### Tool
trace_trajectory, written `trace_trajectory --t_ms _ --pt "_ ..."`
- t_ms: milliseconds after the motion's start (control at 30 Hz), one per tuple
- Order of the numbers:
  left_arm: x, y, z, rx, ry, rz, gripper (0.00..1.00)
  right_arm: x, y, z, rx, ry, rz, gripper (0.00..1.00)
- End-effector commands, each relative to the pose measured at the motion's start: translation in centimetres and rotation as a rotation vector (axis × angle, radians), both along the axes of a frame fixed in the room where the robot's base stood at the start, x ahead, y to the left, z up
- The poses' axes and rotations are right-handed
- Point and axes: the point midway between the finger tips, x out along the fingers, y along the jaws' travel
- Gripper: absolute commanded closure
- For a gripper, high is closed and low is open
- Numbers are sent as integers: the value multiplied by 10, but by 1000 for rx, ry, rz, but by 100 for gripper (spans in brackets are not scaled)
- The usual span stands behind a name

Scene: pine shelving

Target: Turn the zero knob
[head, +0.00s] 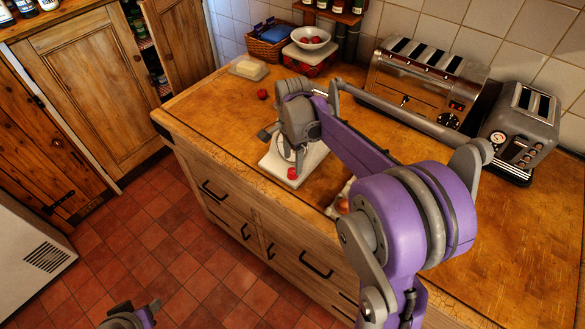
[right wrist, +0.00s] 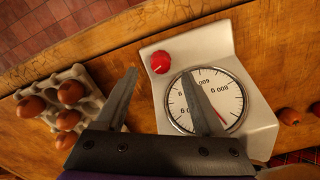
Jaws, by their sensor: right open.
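The kitchen scale is white with a round dial. Its red zero knob (right wrist: 160,62) sits on the white body (right wrist: 245,65) beside the dial (right wrist: 228,95) in the right wrist view. In the head view the knob (head: 292,173) shows at the front of the scale (head: 314,157), which my right arm partly covers. My right gripper (right wrist: 158,75) is open and empty. Its fingers point toward the scale, with the knob between their tips in the picture; no contact is visible. My left gripper (head: 130,316) shows only partly at the bottom edge of the head view; its jaws are unclear.
An egg tray (right wrist: 88,82) with several brown eggs lies beside the scale. Small red fruits (right wrist: 290,116) lie on the other side. Two toasters (head: 425,82) stand at the back right of the worktop. A butter dish (head: 248,68) and basket (head: 268,45) are at the back left.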

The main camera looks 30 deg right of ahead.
Motion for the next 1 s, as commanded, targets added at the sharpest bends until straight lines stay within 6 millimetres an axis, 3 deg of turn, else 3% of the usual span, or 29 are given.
trace_trajectory --t_ms 100,300,667,1000 --pt "-1 0 -2 0 1 0 50 0 0 -22 0 0 1 30" --pt "-1 0 -2 0 2 0 50 0 0 -42 0 -1 1 30" --pt "-1 0 -2 0 2 0 50 0 0 -46 0 -1 1 31" --pt "-1 0 -2 0 2 0 50 0 0 -46 0 -1 1 93"
